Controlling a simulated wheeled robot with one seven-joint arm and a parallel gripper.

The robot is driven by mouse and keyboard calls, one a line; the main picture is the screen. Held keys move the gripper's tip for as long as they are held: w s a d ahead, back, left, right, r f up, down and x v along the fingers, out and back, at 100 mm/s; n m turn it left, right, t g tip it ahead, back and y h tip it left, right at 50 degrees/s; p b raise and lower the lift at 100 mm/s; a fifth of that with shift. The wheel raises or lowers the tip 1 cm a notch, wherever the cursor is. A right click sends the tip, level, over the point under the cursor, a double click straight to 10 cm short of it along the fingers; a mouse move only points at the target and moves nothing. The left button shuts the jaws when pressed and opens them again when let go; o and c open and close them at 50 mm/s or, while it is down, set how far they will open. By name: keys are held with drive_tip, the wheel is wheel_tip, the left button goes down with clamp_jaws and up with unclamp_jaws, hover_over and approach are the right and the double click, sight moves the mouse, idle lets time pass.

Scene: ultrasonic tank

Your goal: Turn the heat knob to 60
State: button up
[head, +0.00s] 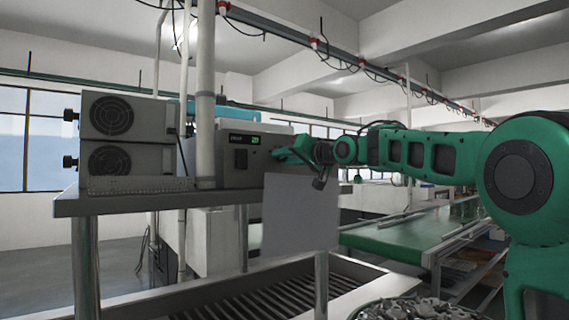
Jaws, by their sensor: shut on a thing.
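The ultrasonic tank (228,172) is a grey box on a steel table, with a control panel facing my arm. A dark display (244,139) with small green digits sits at the panel's upper part; the digits are too small to read surely. A dark square part (240,159) is below it. My gripper (284,153) reaches in from the right, its green fingers at the right part of the panel. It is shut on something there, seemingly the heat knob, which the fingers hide. The knob's marks and pointer cannot be seen.
Two stacked grey units with fans (112,118) stand left on the steel table (130,203). A white post (205,90) rises before the tank. A pale sheet (300,215) hangs below the gripper. A bin of metal parts (425,309) is at bottom right, a green conveyor (385,243) behind.

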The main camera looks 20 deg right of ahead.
drive_tip(key=shift+w+d+m, duration=0.1)
drive_tip(key=shift+d+m, duration=0.2)
drive_tip(key=o, duration=1.1)
drive_tip(key=shift+a, duration=0.1)
drive_tip(key=shift+c, duration=0.2)
drive_tip(key=v, duration=1)
drive_tip(key=shift+s, duration=0.35)
drive_tip(key=shift+f, duration=0.1)
